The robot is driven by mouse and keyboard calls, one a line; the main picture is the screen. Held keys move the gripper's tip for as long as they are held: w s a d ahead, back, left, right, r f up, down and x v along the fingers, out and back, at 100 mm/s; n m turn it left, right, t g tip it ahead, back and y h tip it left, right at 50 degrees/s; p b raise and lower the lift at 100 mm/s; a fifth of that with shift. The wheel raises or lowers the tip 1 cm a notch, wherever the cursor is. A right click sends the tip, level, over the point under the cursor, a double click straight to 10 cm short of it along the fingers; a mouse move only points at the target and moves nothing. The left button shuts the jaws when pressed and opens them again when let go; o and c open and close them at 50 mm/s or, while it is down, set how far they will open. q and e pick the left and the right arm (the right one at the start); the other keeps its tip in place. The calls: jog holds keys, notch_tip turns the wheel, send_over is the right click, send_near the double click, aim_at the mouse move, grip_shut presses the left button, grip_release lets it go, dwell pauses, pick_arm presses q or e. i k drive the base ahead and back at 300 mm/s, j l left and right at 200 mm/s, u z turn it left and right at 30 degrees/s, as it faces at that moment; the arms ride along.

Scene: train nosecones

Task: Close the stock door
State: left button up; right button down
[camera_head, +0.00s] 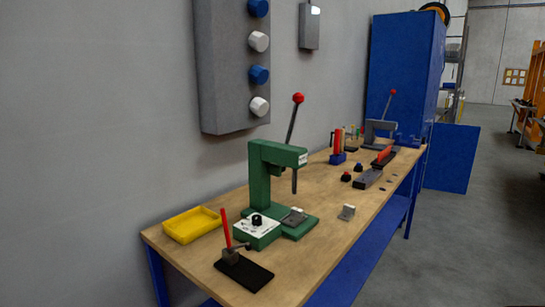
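A tall blue cabinet (402,72) stands at the back, beyond the far end of the workbench. A flat blue panel (453,158) stands upright low at its right, sticking out into the aisle. It looks like an open cabinet door, but the bench hides where it joins the cabinet, and no handle can be made out. Neither of my grippers is in view.
A wooden workbench (330,217) with blue legs runs along the grey wall. On it are a green press (262,180), a yellow tray (192,225) and several small parts. Shelving (452,60) stands behind the cabinet. The grey floor (440,250) at the right is clear.

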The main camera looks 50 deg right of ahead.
aim_at(453, 148)
jog(key=k+l+z, duration=0.1)
jog(key=z, duration=0.15)
jog(key=k+l+z, duration=0.2)
jog(key=l, duration=1)
jog(key=i+l+u, duration=0.1)
jog(key=l+u, duration=0.15)
jog(key=l, duration=0.6)
jog(key=l+u, duration=0.3)
jog(key=l, duration=4)
jog(key=i+u, duration=0.05)
jog(key=i, duration=0.05)
